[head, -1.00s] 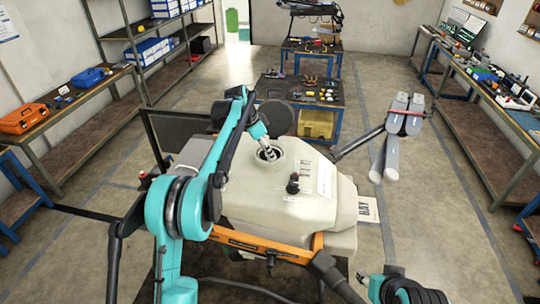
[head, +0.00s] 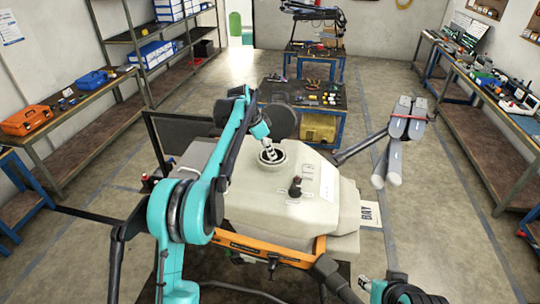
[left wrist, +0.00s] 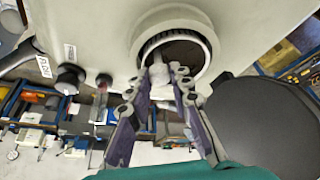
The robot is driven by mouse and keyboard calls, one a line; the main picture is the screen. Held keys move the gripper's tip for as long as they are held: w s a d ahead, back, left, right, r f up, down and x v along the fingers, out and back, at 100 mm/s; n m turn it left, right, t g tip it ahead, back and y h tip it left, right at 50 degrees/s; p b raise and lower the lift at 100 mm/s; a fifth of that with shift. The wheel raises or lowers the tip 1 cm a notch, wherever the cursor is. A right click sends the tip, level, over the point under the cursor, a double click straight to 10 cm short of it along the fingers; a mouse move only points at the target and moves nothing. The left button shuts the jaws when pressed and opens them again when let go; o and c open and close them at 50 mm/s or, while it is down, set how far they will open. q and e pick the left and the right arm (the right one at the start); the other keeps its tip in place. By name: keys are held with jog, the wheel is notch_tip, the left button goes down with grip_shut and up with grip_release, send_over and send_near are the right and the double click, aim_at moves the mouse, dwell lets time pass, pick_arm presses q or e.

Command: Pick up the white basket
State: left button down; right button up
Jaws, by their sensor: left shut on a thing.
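The white basket (left wrist: 160,74) shows as a pale piece between my left fingers at the mouth of the tank opening in the left wrist view. Most of it is hidden inside the opening (left wrist: 203,43). My left gripper (left wrist: 163,82) is shut on it; in the head view this gripper (head: 268,147) points down into the round opening on top of the cream drone tank (head: 245,193). My right gripper (head: 364,283) is at the bottom edge of the head view, low and right of the tank; its fingers are too small to judge.
A round black lid (head: 284,121) stands open beside the opening. Folded grey drone arms (head: 402,130) stick out at the right, and an orange frame bar (head: 265,248) crosses the near side. A tool table (head: 320,95) stands behind; floor at right is clear.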

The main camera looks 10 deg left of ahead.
pick_arm(q)
notch_tip(320, 180, up, 3)
jog(key=shift+f+b, duration=0.2)
jog(key=shift+b, duration=0.2)
jog(key=s+d+r+b, duration=0.1)
jog(key=s+d+r, duration=0.1)
jog(key=d, duration=0.1)
jog(key=s+d+r, duration=0.2)
jog(key=d, duration=0.1)
jog(key=s+d+r+b, duration=0.1)
jog(key=s+d+r, duration=0.1)
jog(key=d+r, duration=0.1)
jog(key=shift+d+r+b, duration=0.1)
jog(key=shift+d+b, duration=0.25)
jog(key=shift+d, duration=0.25)
